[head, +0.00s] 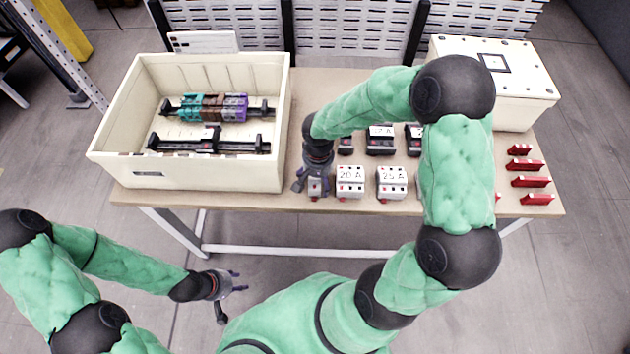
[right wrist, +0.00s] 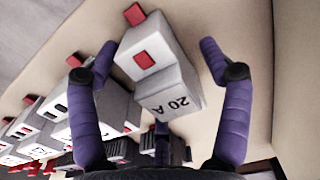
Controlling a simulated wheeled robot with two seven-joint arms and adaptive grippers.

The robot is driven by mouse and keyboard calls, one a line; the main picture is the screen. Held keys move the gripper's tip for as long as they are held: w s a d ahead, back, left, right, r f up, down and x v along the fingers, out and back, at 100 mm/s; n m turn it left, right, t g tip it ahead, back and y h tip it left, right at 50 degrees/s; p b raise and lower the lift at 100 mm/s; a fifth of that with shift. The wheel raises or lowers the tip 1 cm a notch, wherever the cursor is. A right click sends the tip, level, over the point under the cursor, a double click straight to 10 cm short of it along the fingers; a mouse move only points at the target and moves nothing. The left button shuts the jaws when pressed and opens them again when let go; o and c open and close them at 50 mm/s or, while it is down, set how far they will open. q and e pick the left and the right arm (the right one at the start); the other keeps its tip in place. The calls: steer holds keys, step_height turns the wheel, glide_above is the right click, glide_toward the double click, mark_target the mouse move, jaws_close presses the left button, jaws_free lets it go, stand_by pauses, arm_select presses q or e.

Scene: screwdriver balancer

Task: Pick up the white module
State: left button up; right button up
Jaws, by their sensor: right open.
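A narrow white module (head: 316,187) with a red tab stands near the table's front edge, partly hidden under my right gripper (head: 312,184). In the right wrist view the white module (right wrist: 165,85) bears a "20 A" label and a red square. It sits between the purple fingers of my right gripper (right wrist: 160,62), which are spread on both sides; I cannot tell if they touch it. Wider white modules labelled 20 A (head: 350,182) and 25 A (head: 392,182) stand to its right. My left gripper (head: 232,290) is empty, fingers spread, in front of the table and below its top.
A cream open box (head: 120,158) at the left of the table holds two black rails, one with coloured modules (head: 212,107). Dark modules (head: 380,140) stand behind the white ones. Red pieces (head: 530,181) lie at the right, before a closed cream box (head: 520,85).

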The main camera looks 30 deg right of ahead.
steer(key=c, duration=1.4)
steer(key=shift+r, duration=0.1)
steer(key=shift+r+p, duration=0.4)
steer(key=shift+r, duration=0.15)
step_height(320, 180, up, 2)
steer(key=shift+r+p, duration=0.25)
steer(key=shift+p, duration=0.35)
steer(key=s+a+r, duration=0.1)
steer(key=s+a+r+p, duration=0.1)
steer(key=r, duration=0.1)
steer(key=s+a+r, duration=0.1)
steer(key=r, duration=0.1)
steer(key=shift+p, duration=0.4)
steer(key=s+a+r+p, duration=0.2)
steer(key=s+a+r, duration=0.2)
steer(key=s+a, duration=0.3)
steer(key=shift+r, duration=0.15)
